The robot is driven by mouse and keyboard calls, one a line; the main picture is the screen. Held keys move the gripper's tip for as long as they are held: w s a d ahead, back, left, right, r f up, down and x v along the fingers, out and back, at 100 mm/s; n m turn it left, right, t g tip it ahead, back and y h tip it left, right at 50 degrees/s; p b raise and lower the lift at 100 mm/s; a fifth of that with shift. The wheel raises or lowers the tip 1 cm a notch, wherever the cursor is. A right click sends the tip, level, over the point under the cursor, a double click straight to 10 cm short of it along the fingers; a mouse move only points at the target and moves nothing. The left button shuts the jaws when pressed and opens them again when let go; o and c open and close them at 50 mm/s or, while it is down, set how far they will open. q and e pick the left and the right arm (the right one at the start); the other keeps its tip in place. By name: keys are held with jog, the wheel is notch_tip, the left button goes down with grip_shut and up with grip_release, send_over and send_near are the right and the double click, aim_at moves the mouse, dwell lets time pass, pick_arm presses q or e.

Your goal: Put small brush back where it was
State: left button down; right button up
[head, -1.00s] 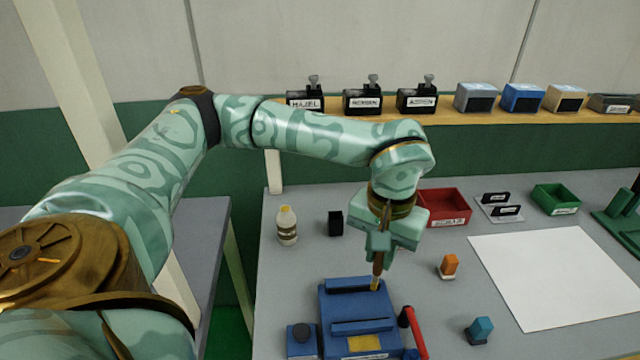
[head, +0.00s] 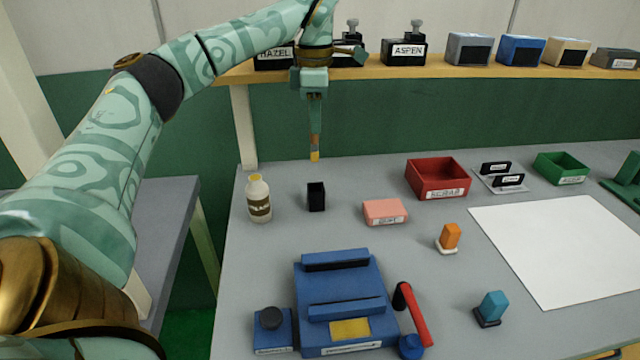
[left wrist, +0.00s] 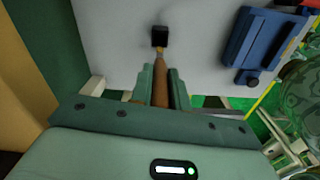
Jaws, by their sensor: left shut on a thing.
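My left gripper (head: 314,95) is shut on the small brush (head: 315,143), which hangs tip down with a brown handle and a yellowish tip. In the head view the brush shows just above the small black cup (head: 316,198), apart from it. In the left wrist view the brush (left wrist: 160,88) lies between the fingers, and its tip points at the black cup (left wrist: 160,36), overlapping its lower edge in the picture. The cup stands upright on the grey table. My right gripper is not in view.
A white bottle (head: 259,199) stands left of the cup and a pink block (head: 385,212) lies right of it. The blue press-like device (head: 340,272) is in front. The shelf (head: 455,66) with labelled stamps runs behind. The table around the cup is clear.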

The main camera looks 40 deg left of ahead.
aim_at(317, 161)
pick_arm(q)
jog(key=f+b, duration=0.1)
jog(key=f, duration=0.2)
jog(key=f+b, duration=0.2)
jog(key=f, duration=0.2)
jog(key=shift+w+f, duration=0.2)
jog(key=shift+f, duration=0.05)
jog(key=shift+s+f, duration=0.1)
jog(key=shift+f, duration=0.3)
notch_tip(317, 161, down, 4)
jog(key=b, duration=0.3)
jog(key=shift+f, duration=0.15)
jog(key=shift+r, duration=0.2)
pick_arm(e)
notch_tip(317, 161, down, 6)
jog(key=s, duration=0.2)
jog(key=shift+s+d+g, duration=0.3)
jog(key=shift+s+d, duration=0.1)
pick_arm(q)
jog(key=c, duration=1.3)
grip_release()
jog(key=shift+f+p, duration=0.15)
jog(key=shift+p, duration=0.15)
jog(key=shift+c, duration=0.2)
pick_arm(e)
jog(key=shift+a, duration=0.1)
